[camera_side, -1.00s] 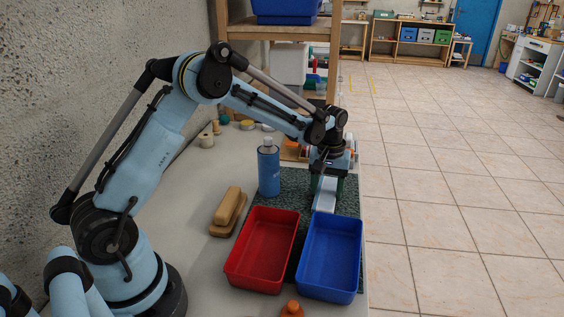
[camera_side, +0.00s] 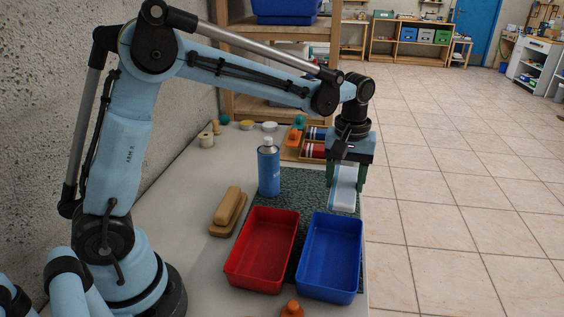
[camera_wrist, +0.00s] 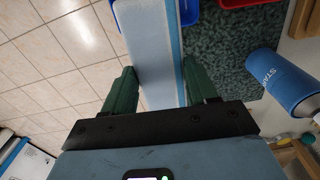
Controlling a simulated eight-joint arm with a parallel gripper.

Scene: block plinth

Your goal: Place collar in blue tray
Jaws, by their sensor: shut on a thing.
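The collar (camera_side: 343,190) appears as a long pale white and light-blue piece with a darker blue stripe along one side. My gripper (camera_side: 346,176), with green fingers, is shut on it and holds it hanging down above the dark mat, behind the blue tray. In the wrist view the collar (camera_wrist: 152,50) runs up the picture between the two fingers. The blue tray (camera_side: 328,288) stands at the front right of the table and looks empty. Part of its rim shows at the top of the wrist view (camera_wrist: 190,12), partly hidden by the collar.
A red tray (camera_side: 252,282) stands left of the blue one. A blue spray can (camera_side: 269,172) stands upright behind it, also near in the wrist view (camera_wrist: 285,82). A tan brush (camera_side: 228,211) lies left. The table's right edge drops to tiled floor (camera_side: 450,220).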

